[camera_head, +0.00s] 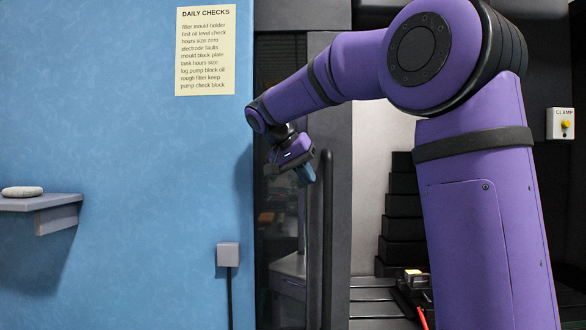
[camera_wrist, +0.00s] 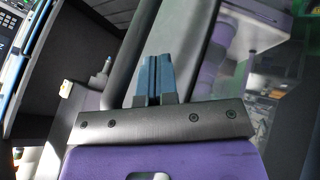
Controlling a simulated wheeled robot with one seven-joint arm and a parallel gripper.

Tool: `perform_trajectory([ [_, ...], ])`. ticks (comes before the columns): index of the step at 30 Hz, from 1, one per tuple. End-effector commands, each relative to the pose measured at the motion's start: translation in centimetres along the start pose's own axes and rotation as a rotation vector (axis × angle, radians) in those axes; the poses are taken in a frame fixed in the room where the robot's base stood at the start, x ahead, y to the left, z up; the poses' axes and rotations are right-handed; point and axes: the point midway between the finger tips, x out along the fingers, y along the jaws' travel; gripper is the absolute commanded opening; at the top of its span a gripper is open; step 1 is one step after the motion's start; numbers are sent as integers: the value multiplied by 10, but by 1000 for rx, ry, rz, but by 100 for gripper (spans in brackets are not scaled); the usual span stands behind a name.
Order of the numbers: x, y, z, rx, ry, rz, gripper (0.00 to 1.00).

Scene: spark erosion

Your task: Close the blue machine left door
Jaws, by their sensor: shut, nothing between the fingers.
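The left door (camera_head: 340,120) is a dark-framed panel with a glass window, beside the blue wall in the head view. To its right the machine's interior shows open. A dark vertical bar handle (camera_head: 327,250) runs down the door; it crosses the wrist view diagonally (camera_wrist: 138,45). My gripper (camera_head: 306,175) is at the handle's upper part, with its blue fingers just left of the bar. In the wrist view the fingers (camera_wrist: 152,78) are together and empty, on the glass side of the bar. I cannot tell whether they touch the bar.
The open interior has black stepped bellows (camera_head: 402,215). A clamp switch box (camera_head: 562,123) is at right.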

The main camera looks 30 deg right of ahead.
Motion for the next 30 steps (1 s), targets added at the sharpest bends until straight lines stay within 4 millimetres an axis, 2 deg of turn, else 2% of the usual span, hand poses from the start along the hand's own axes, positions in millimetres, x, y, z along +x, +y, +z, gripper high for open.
perform_trajectory([
  [7, 8, 13, 0, 0, -1, 1, 0],
  [23, 14, 19, -3, -1, -2, 3, 0],
  [26, 21, 28, -5, 1, -2, 7, 0],
  [30, 40, 57, -12, 5, -6, 14, 0],
])
